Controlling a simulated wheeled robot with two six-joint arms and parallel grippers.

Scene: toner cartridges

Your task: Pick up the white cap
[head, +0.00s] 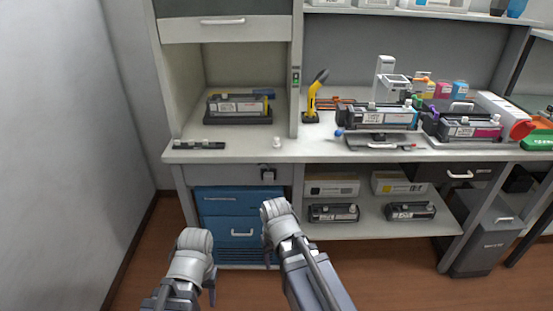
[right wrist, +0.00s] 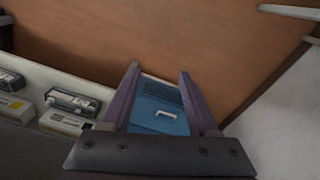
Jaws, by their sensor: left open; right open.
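A small white cap (head: 277,142) stands on the grey counter (head: 235,152) near its front edge, in the head view. My right gripper (head: 267,235) is in front of and below the counter, apart from the cap. In the right wrist view, its two jaws (right wrist: 158,74) are open and empty, with the blue cabinet seen between them. My left gripper (head: 211,284) is lower and to the left, over the floor, also apart from the cap; its fingertips are small and partly hidden. The cap does not show in the right wrist view.
A black strip (head: 200,145) with small white pieces lies left of the cap. A toner cartridge (head: 238,108) sits in the bay behind. A yellow tool (head: 313,95) and more cartridges (head: 380,116) stand right. A blue cabinet (head: 230,211) is below. Counter around the cap is clear.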

